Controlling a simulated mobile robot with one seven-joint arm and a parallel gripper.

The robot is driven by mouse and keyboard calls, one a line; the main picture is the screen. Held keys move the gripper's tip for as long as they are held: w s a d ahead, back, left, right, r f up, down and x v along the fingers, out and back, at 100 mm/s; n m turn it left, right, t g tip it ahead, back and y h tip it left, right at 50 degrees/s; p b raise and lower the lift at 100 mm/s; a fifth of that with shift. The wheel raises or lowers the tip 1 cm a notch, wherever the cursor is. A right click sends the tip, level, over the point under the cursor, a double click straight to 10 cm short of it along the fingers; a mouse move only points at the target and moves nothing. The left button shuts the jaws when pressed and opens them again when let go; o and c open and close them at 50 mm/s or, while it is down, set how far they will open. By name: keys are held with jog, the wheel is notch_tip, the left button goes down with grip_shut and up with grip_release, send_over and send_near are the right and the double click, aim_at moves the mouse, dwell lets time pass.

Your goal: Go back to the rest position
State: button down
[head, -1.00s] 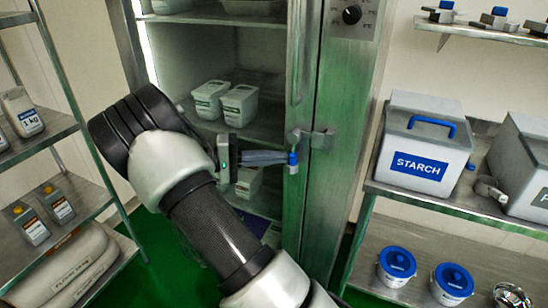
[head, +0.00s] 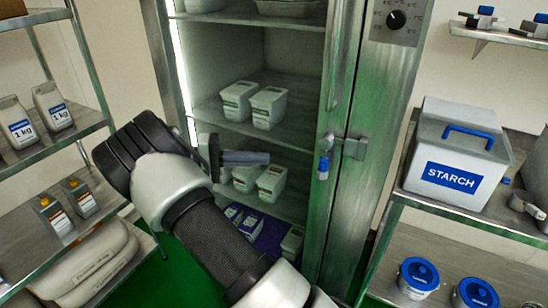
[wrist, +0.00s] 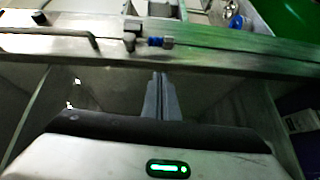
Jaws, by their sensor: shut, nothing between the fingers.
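My gripper (head: 243,158) is shut and empty, its fingers pointing right in front of the open cabinet. In the wrist view my gripper (wrist: 158,80) also shows shut, with its fingers together below a metal edge. The tall metal cabinet (head: 385,120) has tubs on its shelves. Its latch (head: 347,146) with a blue-tipped part (head: 323,168) lies to the right of my fingertips, apart from them in the head view. The blue tip also shows in the wrist view (wrist: 157,42).
A metal rack (head: 85,60) with bags and boxes stands at the left. A shelf (head: 440,207) holding a STARCH box (head: 455,165) and blue-lidded buckets stands at the right. White tubs (head: 268,107) sit inside the cabinet. Green floor shows below.

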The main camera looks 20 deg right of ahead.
jog(key=shift+w+a, duration=0.15)
jog(key=shift+a, duration=0.25)
jog(key=s+d+r+n+t+y, duration=0.2)
jog(key=s+r+y, duration=0.3)
jog(key=s+y, duration=0.6)
jog(key=s+a+r+n+t+y, duration=0.1)
jog(key=s+a+r+t+y, duration=0.15)
jog(key=s+a+t, duration=0.35)
jog(key=s+a+r+n+t+y, duration=0.1)
jog(key=s+a+r+t+y, duration=0.15)
jog(key=s, duration=0.65)
notch_tip(320, 180, up, 14)
jog(key=p, duration=1.4)
jog(key=shift+a+r+p, duration=0.2)
jog(key=shift+a+p, duration=0.15)
jog(key=shift+a, duration=0.05)
jog(key=shift+w+t, duration=0.1)
jog(key=shift+t, duration=0.15)
